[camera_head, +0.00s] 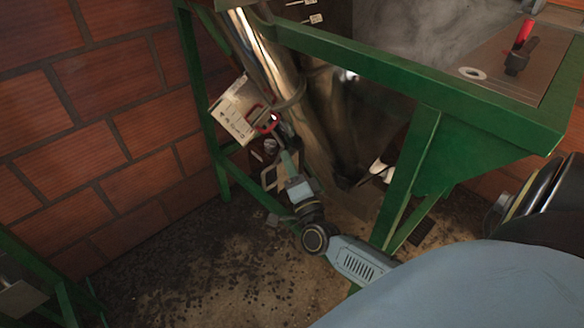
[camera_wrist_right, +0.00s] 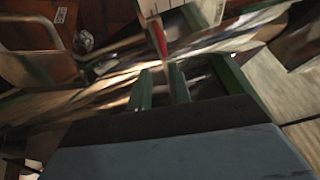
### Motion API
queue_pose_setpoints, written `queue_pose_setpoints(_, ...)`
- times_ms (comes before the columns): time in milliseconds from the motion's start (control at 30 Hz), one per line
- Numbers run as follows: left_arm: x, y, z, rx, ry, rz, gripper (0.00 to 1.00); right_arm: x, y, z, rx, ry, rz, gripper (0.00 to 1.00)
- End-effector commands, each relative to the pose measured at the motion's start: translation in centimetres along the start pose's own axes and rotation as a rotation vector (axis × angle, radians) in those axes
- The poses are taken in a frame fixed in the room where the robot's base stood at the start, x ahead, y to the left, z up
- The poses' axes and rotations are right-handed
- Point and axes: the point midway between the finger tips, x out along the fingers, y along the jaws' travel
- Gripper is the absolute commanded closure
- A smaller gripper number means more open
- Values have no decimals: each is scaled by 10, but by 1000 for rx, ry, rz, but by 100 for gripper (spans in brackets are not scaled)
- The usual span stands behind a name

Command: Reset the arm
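My right arm reaches down and to the left into the green frame in the head view. My right gripper (camera_head: 285,158) is at its far end, just below a red lever (camera_head: 266,122) beside the shiny metal tube. Whether the gripper touches the lever cannot be told. In the right wrist view, a red bar (camera_wrist_right: 157,36) shows ahead, past narrow green parts at the gripper. My left gripper is not in view.
The green metal frame (camera_head: 400,75) surrounds the shiny tube (camera_head: 262,60). A white labelled box (camera_head: 238,110) is left of the lever. A red-handled lever (camera_head: 523,40) stands on the top plate. A brick wall (camera_head: 90,110) closes the left; dirt-strewn floor (camera_head: 200,270) is open below.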

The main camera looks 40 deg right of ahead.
Motion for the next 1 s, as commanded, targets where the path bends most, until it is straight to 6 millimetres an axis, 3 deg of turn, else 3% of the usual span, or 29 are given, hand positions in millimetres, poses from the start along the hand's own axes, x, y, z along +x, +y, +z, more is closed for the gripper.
queue_pose_setpoints(200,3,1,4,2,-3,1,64,-19,0,0,1,0,0,80)
queue_pose_setpoints(800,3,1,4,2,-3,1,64,-20,1,1,-5,-5,3,80)
queue_pose_setpoints(900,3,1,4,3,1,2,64,-28,15,11,-63,-56,38,80)
queue_pose_setpoints(1000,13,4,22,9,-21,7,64,-51,50,33,-202,-186,118,80)
